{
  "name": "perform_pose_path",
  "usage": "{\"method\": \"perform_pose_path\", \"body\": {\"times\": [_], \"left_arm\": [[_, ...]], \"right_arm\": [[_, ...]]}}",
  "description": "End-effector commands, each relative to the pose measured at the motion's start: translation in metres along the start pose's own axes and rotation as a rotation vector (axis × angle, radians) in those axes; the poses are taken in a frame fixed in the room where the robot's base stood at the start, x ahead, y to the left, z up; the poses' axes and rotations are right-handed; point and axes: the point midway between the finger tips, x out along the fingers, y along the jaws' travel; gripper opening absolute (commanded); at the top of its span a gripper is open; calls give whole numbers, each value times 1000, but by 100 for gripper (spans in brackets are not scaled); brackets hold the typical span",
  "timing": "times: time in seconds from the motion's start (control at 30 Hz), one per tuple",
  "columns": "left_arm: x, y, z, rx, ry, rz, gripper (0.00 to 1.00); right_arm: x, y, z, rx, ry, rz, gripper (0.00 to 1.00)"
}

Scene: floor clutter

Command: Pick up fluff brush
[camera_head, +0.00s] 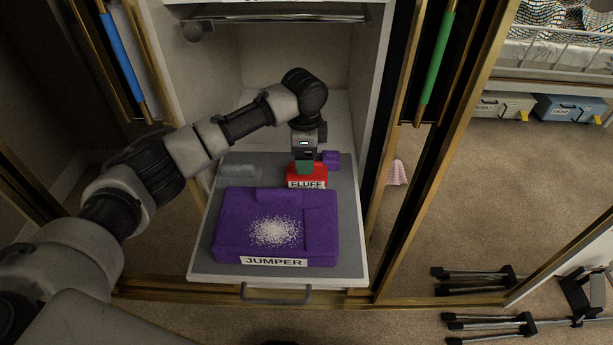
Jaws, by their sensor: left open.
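The fluff brush (306,171) is a red block with a white "FLUFF" label on its front. It sits on the grey surface of the pulled-out drawer (203,256), behind the folded purple jumper. My left gripper (305,160) points down at the brush from above. A green part shows between the gripper and the red block; I cannot tell which of them it belongs to. The gripper's fingers are hard to make out, and whether they touch the brush cannot be told. My right gripper is not in view.
The purple jumper (235,226), labelled "JUMPER" and sprinkled with white fluff, fills the drawer's front. A small purple piece (331,159) lies right of the brush and a grey item (240,171) lies left. Cabinet walls flank the drawer.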

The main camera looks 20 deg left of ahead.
Motion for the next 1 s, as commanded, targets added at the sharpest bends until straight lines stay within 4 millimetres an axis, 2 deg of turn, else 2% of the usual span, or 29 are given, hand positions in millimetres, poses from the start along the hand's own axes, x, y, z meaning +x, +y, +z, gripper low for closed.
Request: {"method": "perform_pose_path", "body": {"times": [0.3, 0.63, 0.87, 1.0], "left_arm": [[45, 4, -4, 0, -2, 1, 71], [51, 3, -4, 0, -1, 0, 71], [51, 3, -4, 0, -1, 0, 36], [50, 3, -4, 0, 0, -1, 33]], "right_arm": [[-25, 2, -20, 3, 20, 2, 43], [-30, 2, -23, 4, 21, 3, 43], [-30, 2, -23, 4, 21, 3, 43], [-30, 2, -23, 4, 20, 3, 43]]}}
